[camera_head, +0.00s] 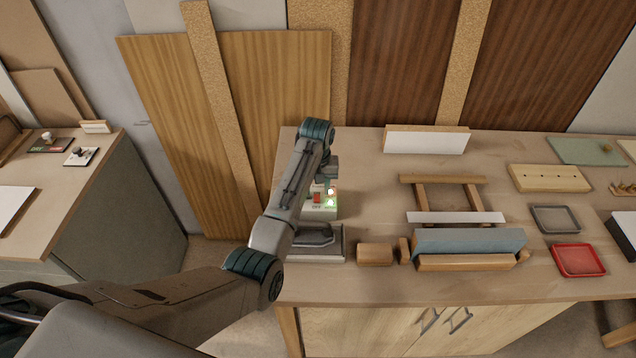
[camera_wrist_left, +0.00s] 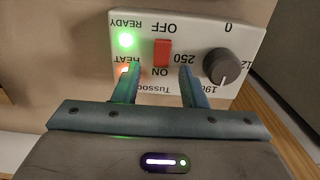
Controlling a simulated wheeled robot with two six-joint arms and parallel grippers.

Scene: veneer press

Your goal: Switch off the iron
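The iron's control box (camera_head: 322,213) stands on the bench in the head view, with a red switch (camera_head: 317,198) and a lit green light. In the left wrist view the panel appears upside down. Its red rocker switch (camera_wrist_left: 162,53) sits between the OFF and ON labels; I cannot tell which side is pressed. The READY light (camera_wrist_left: 126,40) glows green and the HEAT light (camera_wrist_left: 124,70) glows orange. A dark knob (camera_wrist_left: 221,66) is to the right. My left gripper (camera_wrist_left: 160,72) is open over the panel, fingers apart near the switch's ON end, holding nothing. My right gripper is out of view.
A grey metal piece on a plate (camera_head: 330,257), partly behind my left arm, stands near the control box. A wooden block (camera_head: 375,254) and wooden frame (camera_head: 474,193) lie to the right. Red (camera_head: 578,274) and grey trays are farther right. Bench is clear behind the box.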

